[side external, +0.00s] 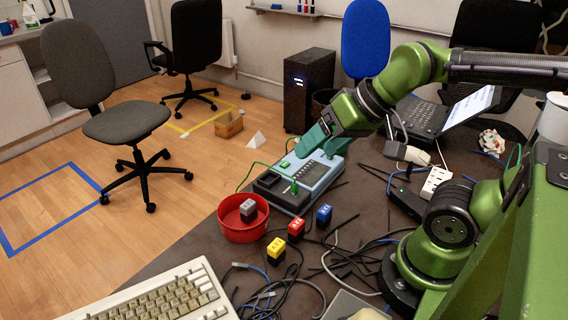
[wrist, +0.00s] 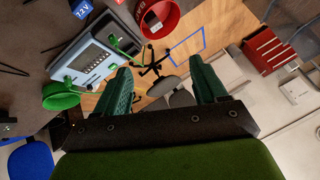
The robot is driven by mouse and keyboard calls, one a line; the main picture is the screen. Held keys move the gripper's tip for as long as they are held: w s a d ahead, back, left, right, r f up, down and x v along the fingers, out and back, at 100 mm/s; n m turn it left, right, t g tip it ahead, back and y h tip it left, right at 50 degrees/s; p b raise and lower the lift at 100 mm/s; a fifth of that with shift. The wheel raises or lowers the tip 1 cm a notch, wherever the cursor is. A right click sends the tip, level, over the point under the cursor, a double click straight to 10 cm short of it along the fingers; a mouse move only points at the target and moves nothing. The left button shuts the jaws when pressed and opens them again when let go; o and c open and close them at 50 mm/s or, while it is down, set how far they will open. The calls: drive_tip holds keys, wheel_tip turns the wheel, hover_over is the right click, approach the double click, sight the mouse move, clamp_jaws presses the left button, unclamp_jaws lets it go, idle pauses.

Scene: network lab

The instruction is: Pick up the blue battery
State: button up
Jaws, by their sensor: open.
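The blue battery (side external: 324,215) stands upright on the dark tabletop, to the right of the red battery (side external: 296,229). In the wrist view a blue battery (wrist: 82,8) marked 7.2V shows at the top left edge, partly cut off. My gripper (side external: 324,142) is over the far end of the grey-blue device (side external: 312,174), beyond the blue battery and apart from it. In the wrist view my gripper (wrist: 165,80) has its two teal fingers spread with nothing between them.
A yellow battery (side external: 276,250) stands nearby. A red bowl (side external: 238,232) holds a grey battery (side external: 248,210). Green leads run over the device. Loose black cables (side external: 330,262) lie around the batteries. A keyboard (side external: 165,296) and laptop (side external: 437,115) are on the table.

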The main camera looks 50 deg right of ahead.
drive_tip(key=n+g+h, duration=0.2)
drive_tip(key=n+g, duration=0.2)
drive_tip(key=g, duration=0.3)
hover_over(325, 208)
wheel_tip(325, 208, down, 7)
wheel_tip(325, 208, down, 11)
drive_tip(key=shift+w+r, duration=0.15)
drive_tip(key=shift+r, duration=0.05)
drive_tip(key=shift+s+f, duration=0.2)
drive_tip(key=shift+f, duration=2.4)
drive_tip(key=c, duration=1.1)
drive_tip(key=shift+r, duration=0.15)
